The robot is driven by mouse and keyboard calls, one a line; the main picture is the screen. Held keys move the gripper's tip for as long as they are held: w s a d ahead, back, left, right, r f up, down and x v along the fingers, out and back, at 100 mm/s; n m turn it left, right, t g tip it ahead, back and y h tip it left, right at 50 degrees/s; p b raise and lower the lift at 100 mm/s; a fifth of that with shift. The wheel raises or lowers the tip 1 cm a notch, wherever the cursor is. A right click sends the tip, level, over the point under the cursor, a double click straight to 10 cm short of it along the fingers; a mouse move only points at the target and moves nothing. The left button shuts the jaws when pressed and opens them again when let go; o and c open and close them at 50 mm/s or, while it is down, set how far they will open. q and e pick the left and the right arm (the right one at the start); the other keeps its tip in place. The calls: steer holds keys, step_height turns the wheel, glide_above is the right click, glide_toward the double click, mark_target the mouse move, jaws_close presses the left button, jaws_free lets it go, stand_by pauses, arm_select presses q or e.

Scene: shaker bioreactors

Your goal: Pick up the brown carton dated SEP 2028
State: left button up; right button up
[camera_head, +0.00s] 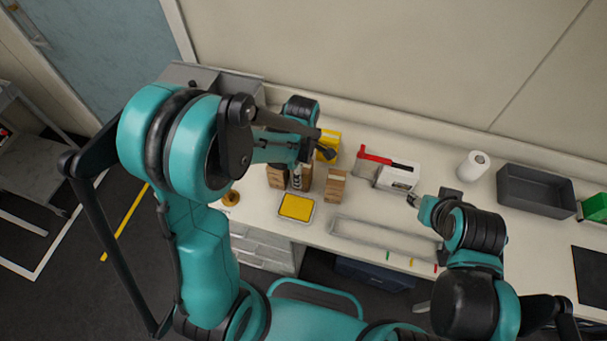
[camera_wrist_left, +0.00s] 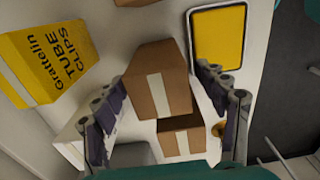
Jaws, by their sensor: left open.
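Several brown cartons stand on the white bench: one at the left (camera_head: 276,177), one at the right (camera_head: 335,187) and one partly hidden behind my left gripper (camera_head: 298,180). No date is legible on any of them, so I cannot tell which says SEP 2028. In the left wrist view, the open left fingers (camera_wrist_left: 163,103) stand on either side of a brown carton (camera_wrist_left: 150,70) with a pale tape strip. A second carton (camera_wrist_left: 183,142) sits below it, and a third is cut off at the top edge. My right gripper (camera_head: 428,207) is over the bench's right part.
A yellow tube clips box (camera_wrist_left: 42,62) stands behind the cartons. A yellow-topped tray (camera_head: 297,207) lies in front. A white box (camera_head: 398,177), red-handled tool (camera_head: 385,160), paper roll (camera_head: 473,165) and grey bin (camera_head: 536,190) are to the right.

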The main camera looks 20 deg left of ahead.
arm_select(q)
step_height(320, 180, down, 3)
steer(key=shift+r, duration=0.1)
steer(key=c, duration=1.3)
steer(key=shift+c, duration=0.2)
